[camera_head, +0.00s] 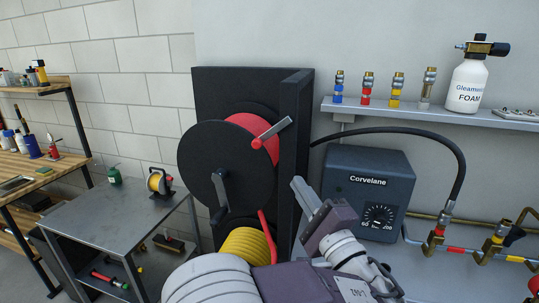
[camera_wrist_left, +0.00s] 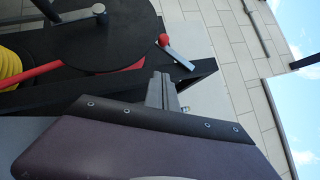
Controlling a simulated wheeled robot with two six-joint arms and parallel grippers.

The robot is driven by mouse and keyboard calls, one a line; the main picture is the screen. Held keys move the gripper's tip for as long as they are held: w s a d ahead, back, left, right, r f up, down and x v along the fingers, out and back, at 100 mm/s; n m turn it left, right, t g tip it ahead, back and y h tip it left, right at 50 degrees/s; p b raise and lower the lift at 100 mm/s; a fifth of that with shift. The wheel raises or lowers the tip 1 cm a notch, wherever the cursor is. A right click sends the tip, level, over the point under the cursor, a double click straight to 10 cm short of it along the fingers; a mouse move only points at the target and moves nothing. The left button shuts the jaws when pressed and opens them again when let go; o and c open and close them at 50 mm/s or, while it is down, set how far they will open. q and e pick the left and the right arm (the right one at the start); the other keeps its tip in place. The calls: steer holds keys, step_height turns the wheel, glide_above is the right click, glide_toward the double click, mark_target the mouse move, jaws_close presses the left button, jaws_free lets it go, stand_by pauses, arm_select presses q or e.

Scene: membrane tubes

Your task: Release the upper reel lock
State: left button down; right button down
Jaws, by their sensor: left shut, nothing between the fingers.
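The upper reel is a black disc (camera_head: 220,170) with red hose behind it, in a black frame on the wall. Its lock seems to be the grey lever (camera_head: 273,131) with a red knob at the upper right of the disc. The lever also shows in the left wrist view (camera_wrist_left: 180,56), just beyond the fingertips. My left gripper (camera_head: 303,190) is shut and empty, below and right of the lever. In the left wrist view its fingers (camera_wrist_left: 162,82) lie together, apart from the lever. My right gripper is not in view.
A yellow hose reel (camera_head: 245,248) sits below the upper one. The frame's black side panel (camera_head: 294,140) stands close to the lever. A grey Corvelane box (camera_head: 368,190) is to the right, under a shelf (camera_head: 430,114) with couplings and a foam bottle.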

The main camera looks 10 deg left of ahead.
arm_select(q)
steer(key=p, duration=0.2)
glide_toward(270, 134)
step_height(270, 134, down, 3)
steer(key=w, duration=0.3)
steer(key=a, duration=0.1)
steer(key=a+r, duration=0.1)
steer(key=a, duration=0.1)
steer(key=a+r+p, duration=0.1)
steer(key=a, duration=0.1)
steer(key=shift+w, duration=0.2)
steer(key=shift+f, duration=0.1)
